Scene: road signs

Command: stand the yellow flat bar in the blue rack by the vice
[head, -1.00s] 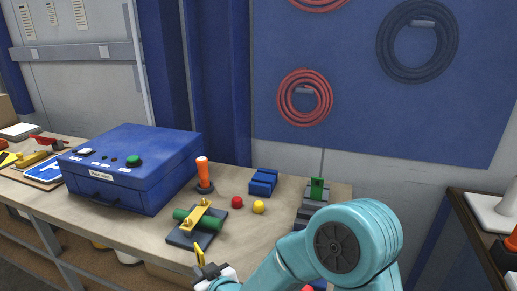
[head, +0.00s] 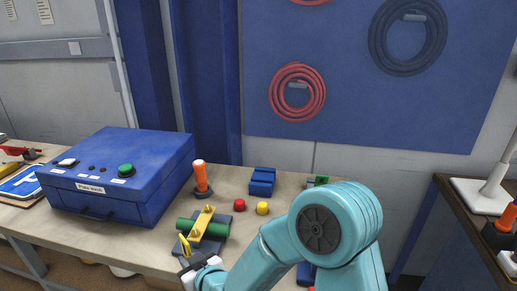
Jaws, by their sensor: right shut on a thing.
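My right gripper (head: 198,265) is shut on the yellow flat bar (head: 185,246), which sticks up from the jaws, close in front of the fixture with a green cylinder. The blue rack (head: 262,182), a small grooved block, stands at the back of the bench, apart from the gripper. The vice (head: 320,180) is right of the rack; my right arm hides most of it, leaving a green part in view. My left gripper is not in view.
A fixture with a green cylinder (head: 187,225) under a yellow strap lies near the gripper. A blue panel box (head: 120,175) fills the left.

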